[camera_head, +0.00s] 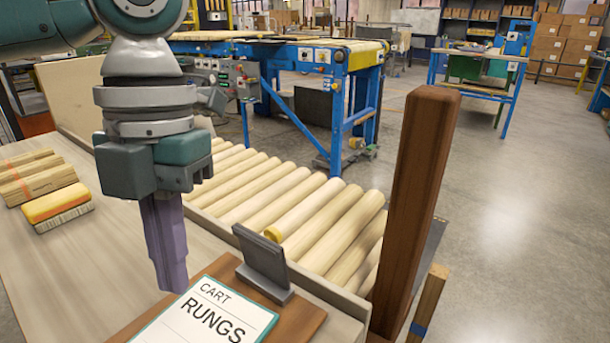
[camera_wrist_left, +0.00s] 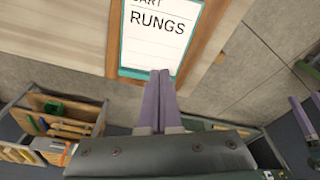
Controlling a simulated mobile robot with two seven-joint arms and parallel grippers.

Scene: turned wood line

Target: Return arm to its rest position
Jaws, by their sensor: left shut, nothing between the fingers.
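My left arm comes in from the top left in the head view. Its gripper (camera_head: 172,288) points down, with its purple fingers together and nothing between them. The fingertips are just left of the "CART RUNGS" card (camera_head: 222,312); I cannot tell how high they are above the wooden board (camera_head: 300,318). In the left wrist view the closed fingers (camera_wrist_left: 160,75) reach to the lower edge of the card (camera_wrist_left: 158,45). My right gripper is not in the head view; purple fingers show at the right edge of the wrist view, and I cannot tell whose they are.
A row of pale wooden rungs (camera_head: 300,205) lies beyond the board. A grey bracket (camera_head: 262,262) stands on the board, with a dark wooden post (camera_head: 415,200) to the right. A yellow-orange block (camera_head: 56,204) and wood pieces (camera_head: 35,178) lie on the bench (camera_head: 90,265) at left.

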